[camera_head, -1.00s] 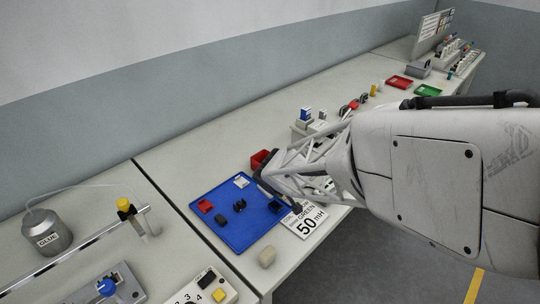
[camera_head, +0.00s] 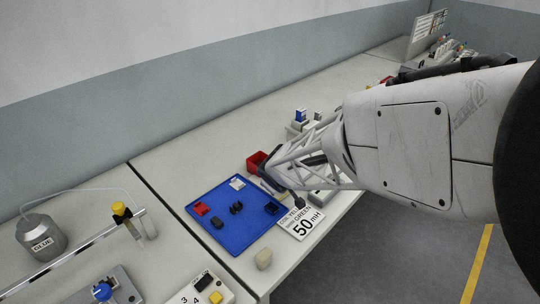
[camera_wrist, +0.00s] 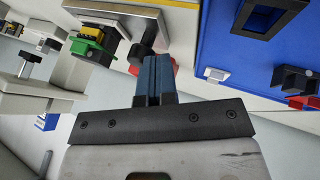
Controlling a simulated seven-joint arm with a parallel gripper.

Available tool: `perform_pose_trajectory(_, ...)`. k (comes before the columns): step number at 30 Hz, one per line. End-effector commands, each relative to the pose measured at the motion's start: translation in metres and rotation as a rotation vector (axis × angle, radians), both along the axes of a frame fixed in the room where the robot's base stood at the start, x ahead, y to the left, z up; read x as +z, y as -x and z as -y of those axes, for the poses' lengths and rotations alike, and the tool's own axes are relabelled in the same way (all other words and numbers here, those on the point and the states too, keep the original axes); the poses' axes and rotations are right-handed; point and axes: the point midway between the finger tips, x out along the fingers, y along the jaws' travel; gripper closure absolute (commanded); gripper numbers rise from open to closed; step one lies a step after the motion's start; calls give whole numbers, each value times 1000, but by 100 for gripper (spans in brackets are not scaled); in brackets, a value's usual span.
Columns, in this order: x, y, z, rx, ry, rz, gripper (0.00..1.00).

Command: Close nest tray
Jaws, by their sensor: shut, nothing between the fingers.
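In the wrist view, my gripper (camera_wrist: 153,58) is shut and empty, its two blue fingers together. Just beyond the fingertips is a black knob (camera_wrist: 148,38) at the edge of a grey metal plate (camera_wrist: 125,16), probably the nest tray. I cannot tell whether the fingers touch the knob. A green and yellow part (camera_wrist: 88,45) is beside the plate. In the head view, my gripper (camera_head: 268,176) is right of the blue tray (camera_head: 222,240), and my arm hides most of the fixture behind it.
The blue tray holds several small parts, including a black connector (camera_head: 236,207). A red bin (camera_head: 256,161) stands close behind my gripper. A "50 mH" card (camera_head: 304,226) lies at the bench front. A tan block (camera_head: 263,259) lies nearby. The bench behind the blue tray is clear.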

Motion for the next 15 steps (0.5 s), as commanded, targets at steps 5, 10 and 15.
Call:
perform_pose_trajectory(5, 0, -10, 11, -2, 0, -1, 100)
perform_pose_trajectory(10, 0, -19, 19, -2, -1, -1, 100)
perform_pose_trajectory(15, 0, -27, 28, -1, 0, -2, 100)
